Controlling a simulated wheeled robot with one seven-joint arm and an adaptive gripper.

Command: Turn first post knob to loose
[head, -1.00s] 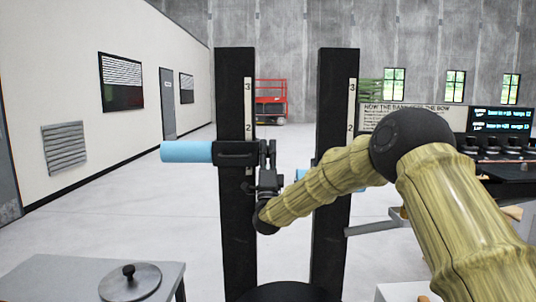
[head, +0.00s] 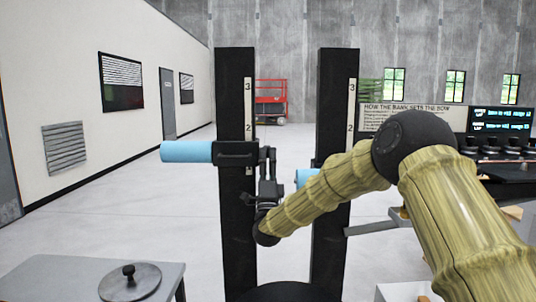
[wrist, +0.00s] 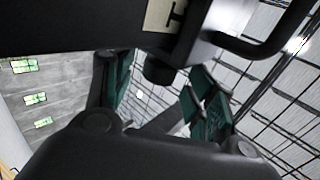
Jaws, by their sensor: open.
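The first post (head: 235,220) is the black upright on the left, with a number scale. A black carriage (head: 237,153) sits on it, with a light blue cylinder (head: 187,151) sticking out to the left. In the wrist view the dark knob (wrist: 160,72) hangs under a black part with a pale label reading "T". My gripper (head: 267,152) points up at the carriage's right side in the head view. Its green-padded fingers (wrist: 160,92) are spread to either side of and below the knob, apparently not gripping it. The knob's turn position cannot be told.
A second black post (head: 335,235) stands to the right, partly behind my arm. A grey table (head: 60,275) with a round dark-knobbed disc (head: 130,282) is at lower left. A console (head: 505,160) is at right. Open floor lies left of the posts.

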